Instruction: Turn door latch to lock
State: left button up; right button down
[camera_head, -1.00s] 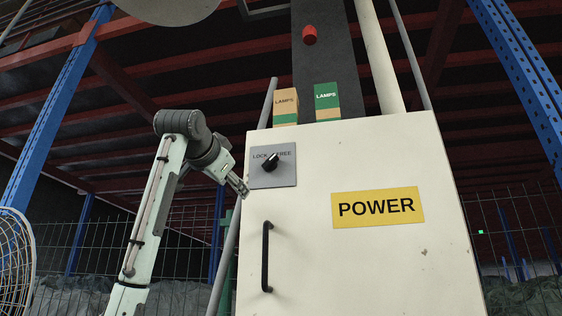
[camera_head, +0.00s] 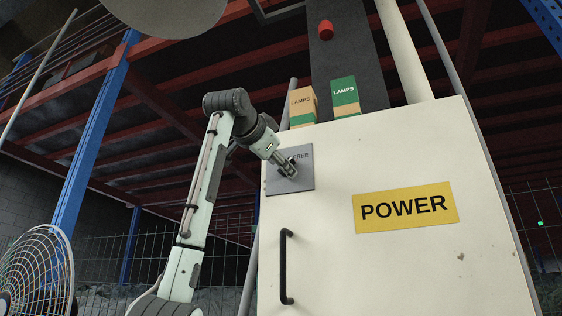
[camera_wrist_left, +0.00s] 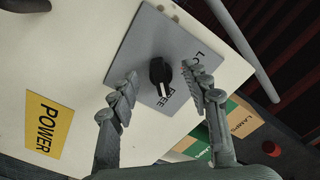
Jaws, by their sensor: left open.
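The latch is a black knob (camera_wrist_left: 160,72) with a white pointer mark, on a grey plate (camera_head: 305,183) at the upper left of a white cabinet door. In the left wrist view the pointer is toward the word FREE, and LOCK is partly hidden by a finger. My left gripper (camera_head: 287,166) is in front of the plate and hides the knob in the head view. In the left wrist view its open fingers stand either side of the knob, with gaps visible; I cannot tell the depth between them. My right gripper is not in view.
The cabinet (camera_head: 400,260) bears a black handle (camera_head: 286,267) below the plate and a yellow POWER sign (camera_head: 405,207). Two LAMPS boxes, one tan (camera_head: 302,107) and one green (camera_head: 345,96), stand on top. A wire fan (camera_head: 40,270) is at the lower left.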

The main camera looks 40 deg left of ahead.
pick_arm(q)
jog(key=shift+w+a, duration=0.1)
jog(key=shift+w, duration=0.25)
grip_shut()
jog(key=shift+n, duration=0.3)
jog(key=shift+w+d+n, duration=0.1)
jog(key=shift+d+n, duration=0.1)
jog(key=shift+n, duration=2.7)
jog(key=shift+s+d+n, duration=0.1)
jog(key=shift+d+n, duration=0.05)
jog(key=shift+n, duration=2.75)
jog(key=shift+w+d+n, duration=0.1)
jog(key=shift+d+n, duration=0.1)
jog(key=shift+n, duration=2.7)
